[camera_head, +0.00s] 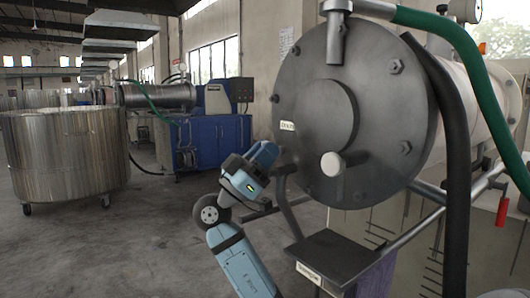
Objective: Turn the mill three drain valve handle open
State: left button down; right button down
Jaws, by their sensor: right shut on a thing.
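The mill's round dark end plate (378,95) fills the right half of the view, with bolts around its rim. A small pale label (288,126), which seems to read "DRAIN", sits at its left edge. A light round knob (332,164) is at its lower middle. My right gripper (272,174) is at the plate's lower left, beside the label. It is shut on a dark bar, the drain valve handle (286,169), of which only a little shows. The fingertips are mostly hidden by the blue-grey wrist. My left gripper is not in view.
A dark square shelf (342,256) juts out below the plate, close to my right arm. Green (459,38) and black (457,150) hoses hang at right. A wheeled steel vat (67,155) and a blue machine (222,140) stand behind. The floor at left is clear.

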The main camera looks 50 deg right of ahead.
jog(key=c, duration=1.1)
grip_release()
jog(key=shift+r, duration=0.1)
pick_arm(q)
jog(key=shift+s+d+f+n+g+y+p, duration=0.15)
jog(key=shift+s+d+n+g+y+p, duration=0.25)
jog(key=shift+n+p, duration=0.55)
pick_arm(e)
jog(key=v, duration=1.3)
jog(key=shift+a+f, duration=0.25)
jog(key=shift+f, duration=0.1)
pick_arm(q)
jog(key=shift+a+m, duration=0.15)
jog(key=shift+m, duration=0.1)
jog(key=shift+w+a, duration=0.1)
pick_arm(e)
jog(key=shift+w, duration=0.1)
